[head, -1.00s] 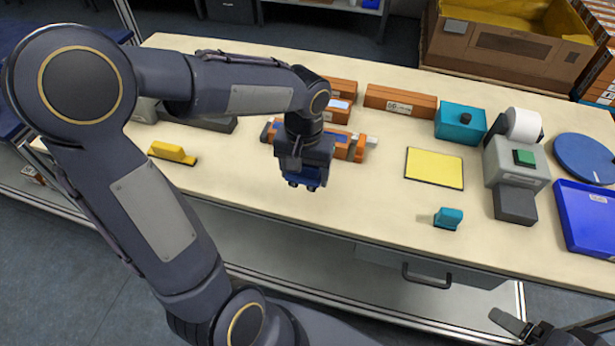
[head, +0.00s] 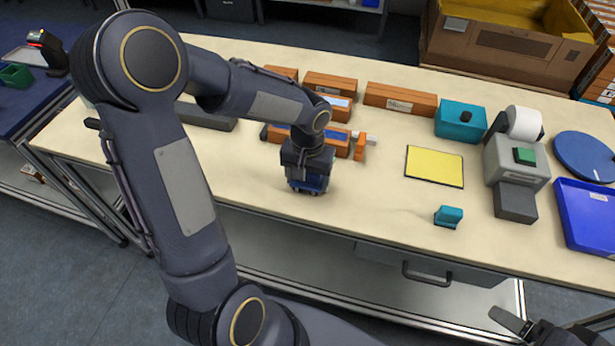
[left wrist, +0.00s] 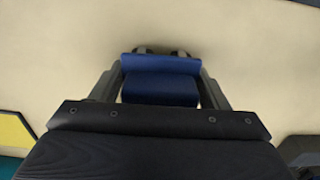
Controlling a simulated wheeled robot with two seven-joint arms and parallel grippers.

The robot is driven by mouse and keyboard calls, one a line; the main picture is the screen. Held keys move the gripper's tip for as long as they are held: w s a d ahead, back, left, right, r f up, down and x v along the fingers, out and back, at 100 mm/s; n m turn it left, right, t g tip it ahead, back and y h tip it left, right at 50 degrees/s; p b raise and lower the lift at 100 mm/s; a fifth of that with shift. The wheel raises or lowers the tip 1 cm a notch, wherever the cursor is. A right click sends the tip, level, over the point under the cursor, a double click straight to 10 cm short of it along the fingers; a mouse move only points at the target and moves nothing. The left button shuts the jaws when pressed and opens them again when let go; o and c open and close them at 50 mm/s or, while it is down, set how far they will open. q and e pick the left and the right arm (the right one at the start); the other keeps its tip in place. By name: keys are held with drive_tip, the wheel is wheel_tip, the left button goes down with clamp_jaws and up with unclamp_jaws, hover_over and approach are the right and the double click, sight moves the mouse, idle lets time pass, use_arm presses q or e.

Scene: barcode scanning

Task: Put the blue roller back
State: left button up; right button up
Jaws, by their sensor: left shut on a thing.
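My left gripper (head: 308,182) is shut on the blue roller (head: 306,187), low over the table's front middle. In the left wrist view the roller (left wrist: 160,82) shows as two dark blue parts between the fingers. I cannot tell whether it touches the table top. My right gripper (head: 525,327) shows only partly at the lower right corner, away from the table, and its opening is unclear.
Orange-brown boxes (head: 400,99) stand behind the left gripper. A yellow mat (head: 434,166), a small teal block (head: 448,216), a teal box (head: 461,120), a grey label printer (head: 515,160) and a blue tray (head: 590,215) are to the right. Bare table lies between roller and mat.

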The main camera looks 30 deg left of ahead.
use_arm(q)
drive_tip(key=shift+s+d+f+b, duration=0.1)
drive_tip(key=shift+s+f+b, duration=0.1)
drive_tip(key=shift+f+b, duration=0.3)
drive_tip(key=shift+c, duration=0.5)
drive_tip(key=o, duration=1.2)
drive_tip(key=shift+f, duration=0.15)
drive_tip(key=shift+c, duration=0.2)
drive_tip(key=shift+o, duration=0.3)
